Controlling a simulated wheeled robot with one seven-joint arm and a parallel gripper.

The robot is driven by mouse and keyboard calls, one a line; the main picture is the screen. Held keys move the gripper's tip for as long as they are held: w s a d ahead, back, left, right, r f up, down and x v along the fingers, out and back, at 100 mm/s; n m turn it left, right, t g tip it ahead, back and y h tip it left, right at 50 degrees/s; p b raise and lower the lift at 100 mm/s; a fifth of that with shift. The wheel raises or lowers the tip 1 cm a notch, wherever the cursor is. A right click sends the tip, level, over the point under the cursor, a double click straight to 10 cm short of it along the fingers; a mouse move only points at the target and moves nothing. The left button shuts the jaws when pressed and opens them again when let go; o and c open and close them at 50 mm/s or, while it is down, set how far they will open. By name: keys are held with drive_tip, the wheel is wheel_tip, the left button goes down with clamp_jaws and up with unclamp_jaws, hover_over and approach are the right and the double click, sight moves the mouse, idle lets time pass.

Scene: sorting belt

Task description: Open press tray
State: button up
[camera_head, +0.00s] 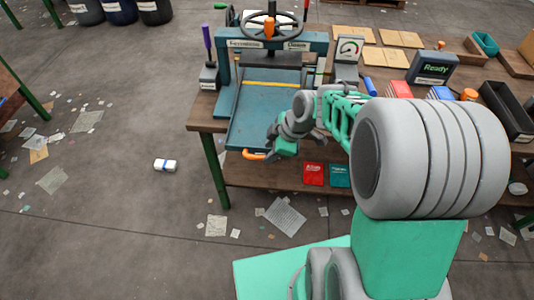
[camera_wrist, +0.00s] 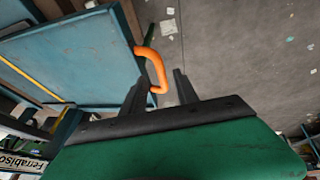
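The press (camera_head: 320,42) stands on the workbench, with a handwheel on top. Its blue-grey tray (camera_head: 268,110) lies at the front, and its front end reaches past the bench's front edge. An orange handle (camera_head: 254,155) is on the tray's front. My gripper (camera_head: 272,146) is at the handle, just right of it. In the wrist view the tray (camera_wrist: 85,55) fills the upper left and the orange handle (camera_wrist: 157,62) arches out from its edge. My gripper's two dark fingers (camera_wrist: 160,90) are apart, with the handle's lower end between them. I cannot tell whether they touch it.
A purple-handled lever (camera_head: 207,45) stands left of the press. A gauge (camera_head: 348,48), a "Ready" display (camera_head: 432,67) and a black bin (camera_head: 506,110) stand to the right. Red and teal packets (camera_head: 314,174) are on the lower shelf. The floor left of the bench is open, with scattered paper.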

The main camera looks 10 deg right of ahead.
drive_tip(key=v, duration=0.4)
drive_tip(key=shift+s+d+r, duration=0.1)
drive_tip(key=shift+r, duration=0.25)
drive_tip(key=s+d+f+m+g+h, duration=0.3)
drive_tip(key=s+d+m, duration=0.45)
drive_tip(key=m, duration=0.75)
drive_tip(key=s+a+r+t, duration=0.2)
drive_tip(key=a+r, duration=0.4)
drive_tip(key=r, duration=0.3)
drive_tip(key=shift+s+a+t+h, duration=0.2)
drive_tip(key=shift+s+t+h, duration=0.2)
drive_tip(key=shift+t, duration=0.1)
